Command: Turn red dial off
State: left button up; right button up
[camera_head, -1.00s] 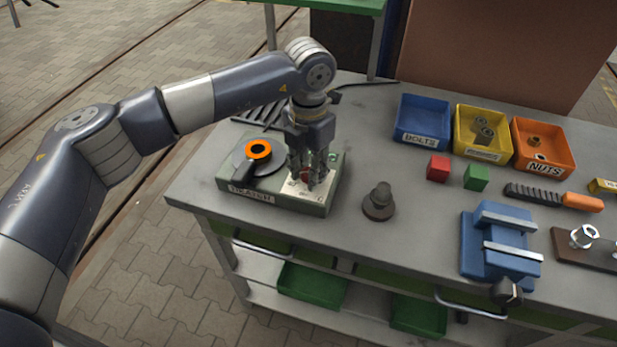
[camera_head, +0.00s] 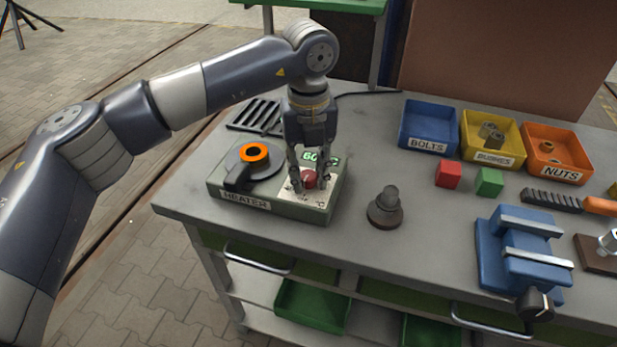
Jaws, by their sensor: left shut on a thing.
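The red dial (camera_head: 309,179) sits on the light control plate at the right end of the green heater box (camera_head: 262,202), which carries a HEATER label. My left gripper (camera_head: 309,184) points down over the plate, with its fingers on either side of the dial, shut on it. A green display behind the dial is partly hidden by the gripper; its visible digits start with 60. The dial's pointer direction cannot be made out. An orange ring (camera_head: 255,152) lies on the heater's round dark plate. My right gripper is not in view.
A dark knobbed piece (camera_head: 386,208) stands right of the heater. Blue (camera_head: 428,127), yellow and orange bins stand at the back, with red and green cubes before them. A blue vise (camera_head: 522,250) is at front right. A dark rack lies behind the heater.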

aim_at(309, 175)
pick_arm(q)
jog(key=shift+w+n+b, duration=0.1)
jog(key=shift+n+b, duration=0.35)
jog(key=shift+n, duration=0.55)
jog(key=shift+r, duration=0.1)
jog(key=o, duration=1.1)
jog(key=shift+c, duration=0.2)
notch_tip(309, 175, up, 12)
